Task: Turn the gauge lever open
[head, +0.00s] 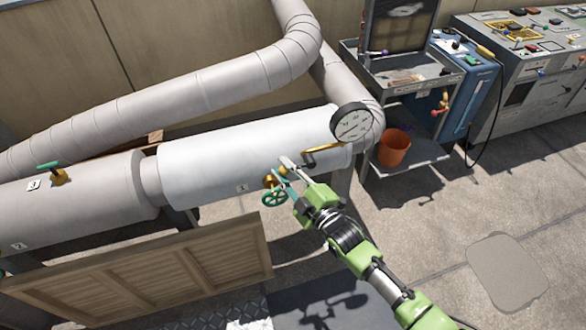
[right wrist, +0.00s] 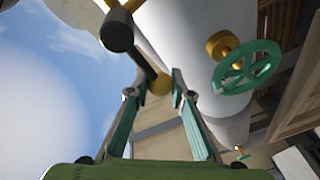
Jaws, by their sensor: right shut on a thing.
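The round white pressure gauge (head: 351,121) stands on the right end of the thick pale tank. In the right wrist view the dark lever (right wrist: 142,58) has a knobbed end and runs between the fingertips to a brass hub (right wrist: 161,84). My right gripper (head: 291,172) is shut on the lever, and its teal-padded fingers also show in the right wrist view (right wrist: 154,88). The fingertips partly hide the lever's end in the head view. My left gripper is out of view.
A green handwheel (head: 274,197) on a brass valve sits close beside my right gripper. A green-handled valve (head: 49,167) is farther left. A slatted wooden panel (head: 150,275) stands in front.

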